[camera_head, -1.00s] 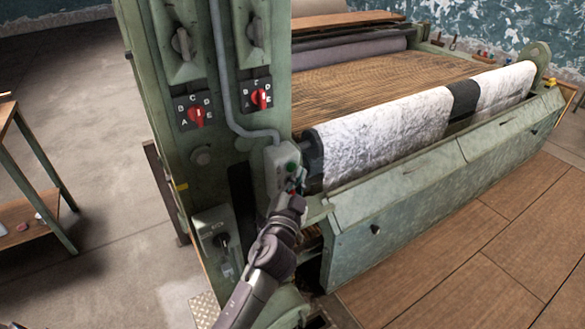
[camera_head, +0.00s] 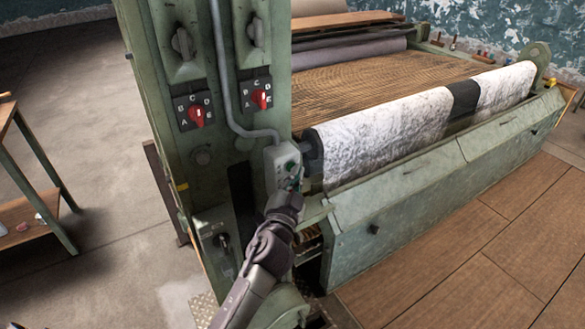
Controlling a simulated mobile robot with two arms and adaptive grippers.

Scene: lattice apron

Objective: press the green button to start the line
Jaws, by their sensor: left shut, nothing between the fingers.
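The green button (camera_head: 290,165) is on the front of a small pale grey-green control box (camera_head: 274,168) fixed to the machine's column. My left gripper (camera_head: 296,182) comes up from below and is shut and empty. Its fingertips are at the box's front face, just below the green button in the picture. I cannot tell whether they touch the box. The gripper hides the lower part of the box face. My right gripper is not in view.
The green machine column (camera_head: 225,110) carries red rotary selectors (camera_head: 197,115) and a grey conduit. To the right is a roller with white patterned cloth (camera_head: 385,135) behind a green metal guard (camera_head: 430,190). A wooden table (camera_head: 30,222) stands at left. The floor between is clear.

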